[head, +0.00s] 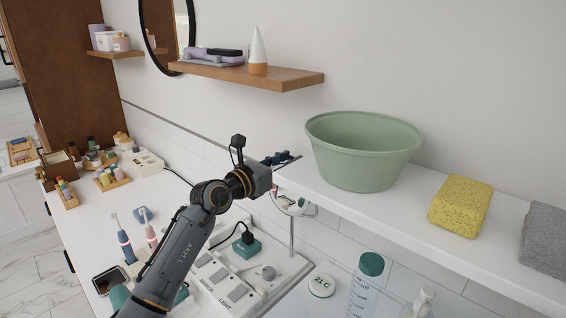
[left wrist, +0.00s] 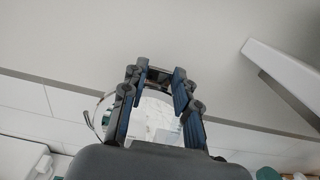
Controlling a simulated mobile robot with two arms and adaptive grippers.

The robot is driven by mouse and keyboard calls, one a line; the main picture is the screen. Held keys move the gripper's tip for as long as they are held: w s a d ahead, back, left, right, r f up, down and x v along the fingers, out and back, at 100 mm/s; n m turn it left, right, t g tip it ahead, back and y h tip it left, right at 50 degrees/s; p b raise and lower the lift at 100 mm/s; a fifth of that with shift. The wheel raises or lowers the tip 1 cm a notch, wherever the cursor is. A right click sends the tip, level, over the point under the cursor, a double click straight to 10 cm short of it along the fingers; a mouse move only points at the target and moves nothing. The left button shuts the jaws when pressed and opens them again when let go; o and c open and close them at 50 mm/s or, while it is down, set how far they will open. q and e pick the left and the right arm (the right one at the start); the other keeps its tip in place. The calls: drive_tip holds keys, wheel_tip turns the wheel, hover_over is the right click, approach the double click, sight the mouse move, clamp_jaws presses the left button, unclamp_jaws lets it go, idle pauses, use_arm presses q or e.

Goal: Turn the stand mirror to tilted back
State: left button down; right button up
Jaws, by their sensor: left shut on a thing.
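The stand mirror (head: 294,206) is a small round mirror with a pale rim on a thin upright post, below the left end of the white ledge. My left arm and the ledge hide much of it in the head view, so its exact tilt cannot be told. My left gripper (head: 283,159) is at the mirror's upper part, its dark fingers close to the ledge's end. In the left wrist view, the mirror (left wrist: 155,118) shows between and behind the two blue-padded fingers (left wrist: 158,75), which are shut on it. My right gripper is not in view.
The white ledge (head: 470,240) carries a green basin (head: 364,155), a yellow sponge (head: 461,205) and a grey cloth (head: 546,238). A wooden shelf (head: 290,80) is above. Below are a switch panel (head: 225,275), a teal-capped bottle (head: 368,285) and toothbrushes (head: 124,240).

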use_arm(q)
drive_tip(key=shift+w+d+r, duration=0.5)
drive_tip(key=shift+w, duration=0.05)
drive_tip(key=shift+w+d+r, duration=0.1)
drive_tip(key=shift+w+r, duration=0.05)
idle(1.0)
drive_tip(key=c, duration=1.3)
unclamp_jaws()
drive_tip(key=shift+c, duration=0.2)
drive_tip(key=o, duration=0.3)
drive_tip(key=shift+d, duration=0.1)
drive_tip(key=shift+o, duration=0.2)
drive_tip(key=shift+d+f, duration=0.1)
drive_tip(key=shift+f, duration=0.25)
drive_tip(key=shift+s+a+f, duration=0.1)
drive_tip(key=shift+s+a, duration=0.1)
drive_tip(key=shift+a, duration=0.15)
drive_tip(key=v, duration=1.1)
drive_tip(key=shift+s, duration=0.1)
